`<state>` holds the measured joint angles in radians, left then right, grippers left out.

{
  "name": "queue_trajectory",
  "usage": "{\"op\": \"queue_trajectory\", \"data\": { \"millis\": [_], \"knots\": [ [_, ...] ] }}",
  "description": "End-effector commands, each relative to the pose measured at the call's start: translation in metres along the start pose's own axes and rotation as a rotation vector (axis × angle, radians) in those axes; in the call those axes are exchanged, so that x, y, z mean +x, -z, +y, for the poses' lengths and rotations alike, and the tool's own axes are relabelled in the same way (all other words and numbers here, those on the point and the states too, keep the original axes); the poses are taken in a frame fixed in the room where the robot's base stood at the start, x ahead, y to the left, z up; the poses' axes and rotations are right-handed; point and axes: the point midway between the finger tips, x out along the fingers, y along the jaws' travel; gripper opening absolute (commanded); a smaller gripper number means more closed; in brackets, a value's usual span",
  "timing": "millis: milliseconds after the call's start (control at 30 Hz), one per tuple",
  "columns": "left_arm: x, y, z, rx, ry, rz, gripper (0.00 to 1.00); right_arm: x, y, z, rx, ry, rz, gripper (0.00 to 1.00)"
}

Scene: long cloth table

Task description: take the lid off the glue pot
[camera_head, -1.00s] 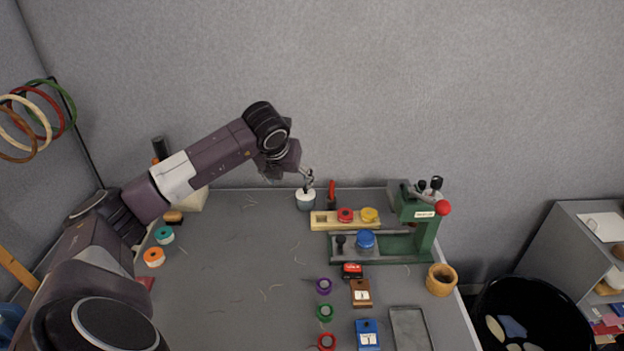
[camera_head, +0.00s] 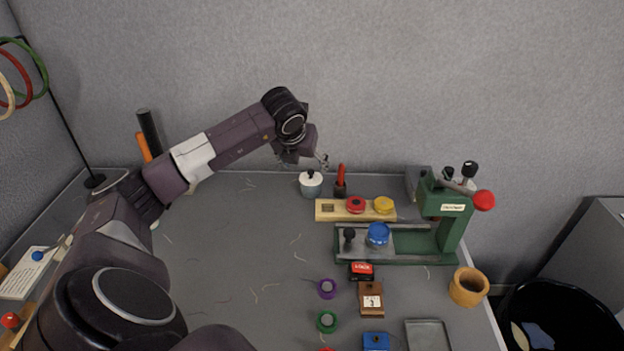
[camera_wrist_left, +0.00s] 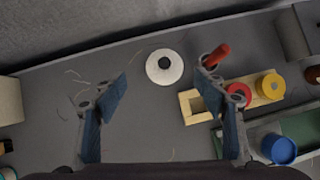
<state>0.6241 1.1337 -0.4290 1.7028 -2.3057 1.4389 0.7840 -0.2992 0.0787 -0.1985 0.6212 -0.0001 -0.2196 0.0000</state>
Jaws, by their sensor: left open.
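The glue pot (camera_head: 311,189) stands upright near the back edge of the table, with a grey-blue body. Its white lid (camera_head: 311,178) with a dark knob sits on top. In the left wrist view the lid (camera_wrist_left: 155,73) shows from above as a white disc with a dark centre. My left gripper (camera_head: 323,162) is open and empty, above and slightly right of the pot in the head view, apart from it. In the left wrist view its fingers (camera_wrist_left: 164,92) are spread wide, with the lid between and beyond them. My right gripper is not in view.
A red-handled tool in a dark holder (camera_head: 340,184) stands close right of the pot. A wooden block (camera_head: 335,210) with red and yellow caps and a green press (camera_head: 452,225) are further right. The table left of the pot is mostly clear, with thread scraps.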

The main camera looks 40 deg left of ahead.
Motion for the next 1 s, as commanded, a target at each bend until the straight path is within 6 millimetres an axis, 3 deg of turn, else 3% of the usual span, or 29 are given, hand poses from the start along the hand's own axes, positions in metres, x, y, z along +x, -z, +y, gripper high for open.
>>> {"op": "queue_trajectory", "data": {
  "millis": [433, 733, 1000],
  "knots": [
    [0.056, 0.001, -0.008, -0.002, -0.001, 0.002, 0.65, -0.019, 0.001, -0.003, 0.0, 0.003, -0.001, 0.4],
    [0.064, 0.001, -0.008, 0.001, -0.001, -0.001, 0.65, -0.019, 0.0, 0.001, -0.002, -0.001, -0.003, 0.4],
    [0.064, 0.001, -0.008, 0.0, -0.001, -0.001, 0.38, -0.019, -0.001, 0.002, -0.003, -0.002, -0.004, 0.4]
  ]
}}
